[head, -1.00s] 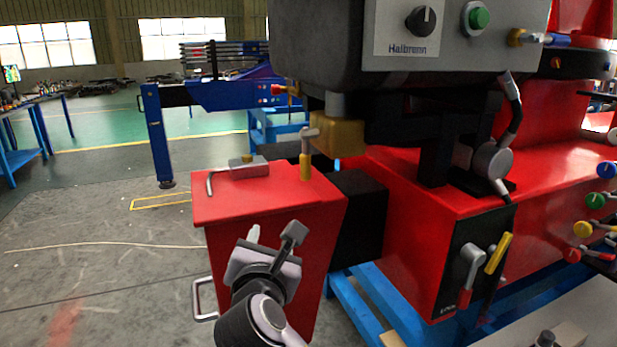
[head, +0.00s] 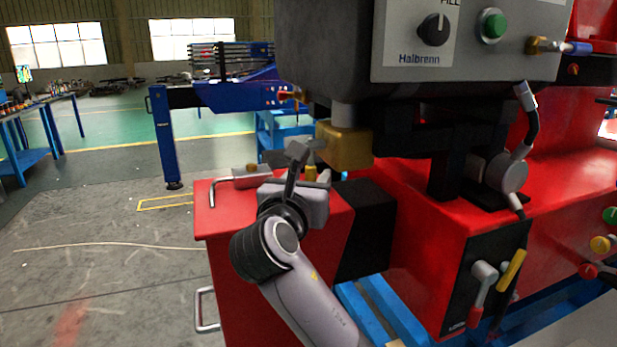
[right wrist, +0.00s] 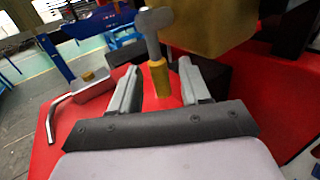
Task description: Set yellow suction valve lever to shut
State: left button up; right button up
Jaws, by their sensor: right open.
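A small lever with a yellow grip (right wrist: 159,77) and a grey upper end stands above the red tank top in the right wrist view. In the head view, my right gripper mostly hides it, and a bit of its yellow grip (head: 311,171) shows. My right gripper (head: 310,166) is open over the tank. In the right wrist view, its fingers (right wrist: 157,75) are spread either side of the grip, which shows between them; I cannot tell whether either finger touches it. Another yellow lever (head: 511,270) is on a black panel at the right. My left gripper is not in view.
The red tank (head: 238,265) carries a grey fitting with a bent rod (head: 250,178). A brass-coloured block (head: 345,148) hangs under the grey control box (head: 470,50), close to the gripper's right. A grey-and-red lever (head: 481,285) sits on the black panel. Floor at left is open.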

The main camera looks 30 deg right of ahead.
jog(key=shift+w+d, duration=0.1)
grip_shut()
jog(key=shift+f, duration=0.1)
jog(key=shift+w+d+f+m+t+h+b, duration=0.1)
jog(key=shift+w+f+m+t+h+b, duration=0.05)
jog(key=shift+w+m+t+h+b, duration=0.55)
jog(key=shift+h, duration=0.3)
grip_release()
jog(key=shift+s, duration=0.1)
